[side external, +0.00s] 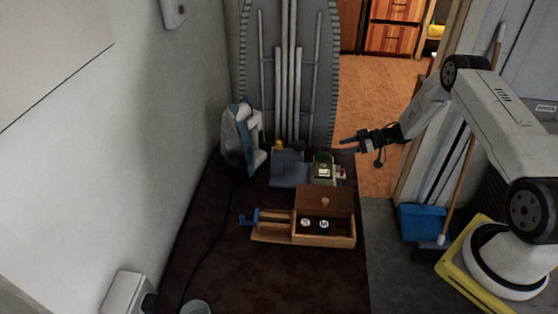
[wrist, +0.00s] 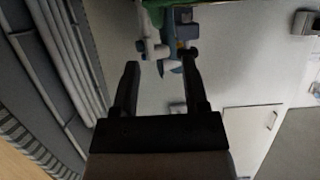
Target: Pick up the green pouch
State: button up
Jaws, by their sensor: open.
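The green pouch (side external: 323,166) stands upright at the back right of the dark brown surface, among small items. A green patch that looks like the pouch (wrist: 153,8) shows at the top edge of the wrist view, mostly cut off. My gripper (side external: 349,146) is open and empty, above and to the right of the pouch in the side view. In the wrist view my gripper's fingers (wrist: 161,62) are apart with nothing held between them, and the green patch lies beyond their tips.
A grey-blue box (side external: 289,170) is left of the pouch, with a steam iron (side external: 240,138) farther left. A wooden box (side external: 342,241) with two round-topped items lies in front. An ironing board (side external: 253,60) stands behind. The front of the surface (side external: 270,280) is largely clear.

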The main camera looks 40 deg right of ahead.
aim_at(324, 164)
jog(key=shift+s+f, duration=0.15)
jog(key=shift+x, duration=1.05)
jog(key=shift+w+a+f, duration=0.1)
jog(key=shift+w, duration=0.1)
jog(key=shift+w+a, duration=0.1)
jog(key=shift+x, duration=2.5)
jog(key=shift+c, duration=0.2)
grip_shut()
